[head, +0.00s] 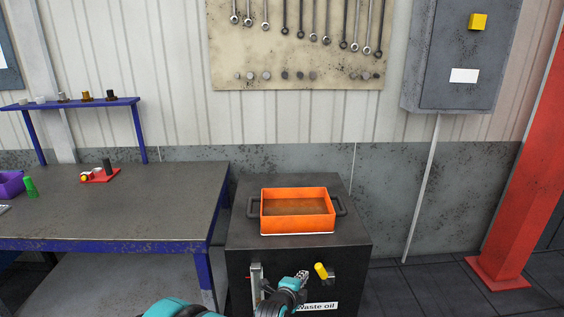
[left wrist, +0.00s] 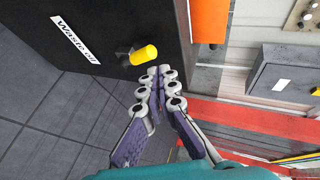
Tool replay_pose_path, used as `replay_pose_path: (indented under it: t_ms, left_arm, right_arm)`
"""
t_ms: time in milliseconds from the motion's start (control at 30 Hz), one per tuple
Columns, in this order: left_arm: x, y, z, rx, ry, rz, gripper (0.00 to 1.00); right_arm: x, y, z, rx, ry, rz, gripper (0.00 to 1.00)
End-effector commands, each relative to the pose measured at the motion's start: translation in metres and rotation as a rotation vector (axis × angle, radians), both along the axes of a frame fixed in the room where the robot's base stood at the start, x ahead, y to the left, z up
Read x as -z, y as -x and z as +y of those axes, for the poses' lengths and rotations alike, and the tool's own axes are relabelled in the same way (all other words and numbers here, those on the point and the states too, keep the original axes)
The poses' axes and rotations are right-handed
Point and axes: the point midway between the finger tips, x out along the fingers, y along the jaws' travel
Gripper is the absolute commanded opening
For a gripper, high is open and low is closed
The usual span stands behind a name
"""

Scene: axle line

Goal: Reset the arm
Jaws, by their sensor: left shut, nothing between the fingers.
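My left gripper (head: 302,277) is shut and empty in front of the dark waste oil cabinet (head: 240,262). In the left wrist view its fingertips (left wrist: 158,72) meet just beside the yellow tap handle (left wrist: 144,55) on the cabinet front. The tap handle also shows in the head view (head: 321,271), a little right of the fingers. I cannot tell whether they touch. An orange tray (head: 298,225) with dark handles sits on top of the cabinet. My right gripper is in neither view.
A blue-framed workbench (head: 150,205) stands at the left, with a red holder (head: 100,177), a green bottle (head: 29,187) and a purple bin (head: 11,183). A red pillar (head: 510,200) stands at the right. The floor between pillar and cabinet is clear.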

Motion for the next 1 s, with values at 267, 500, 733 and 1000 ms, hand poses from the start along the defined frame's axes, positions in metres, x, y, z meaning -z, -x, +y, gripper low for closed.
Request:
replay_pose_path:
  t_ms: [267, 500, 733, 1000]
  left_arm:
    - [-0.071, 0.062, 0.091, -0.309, 0.299, 0.287, 0.0]
    - [-0.098, 0.147, 0.161, -0.628, 0.565, 0.49, 0.0]
    - [-0.096, 0.241, 0.216, -0.969, 0.82, 0.628, 0.0]
    - [-0.078, 0.311, 0.246, -1.243, 1.017, 0.69, 0.0]
  right_arm:
    - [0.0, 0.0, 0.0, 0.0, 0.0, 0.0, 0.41]
    - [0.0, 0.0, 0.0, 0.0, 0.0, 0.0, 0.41]
    - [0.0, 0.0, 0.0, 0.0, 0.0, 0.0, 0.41]
    - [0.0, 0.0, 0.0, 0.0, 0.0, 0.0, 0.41]
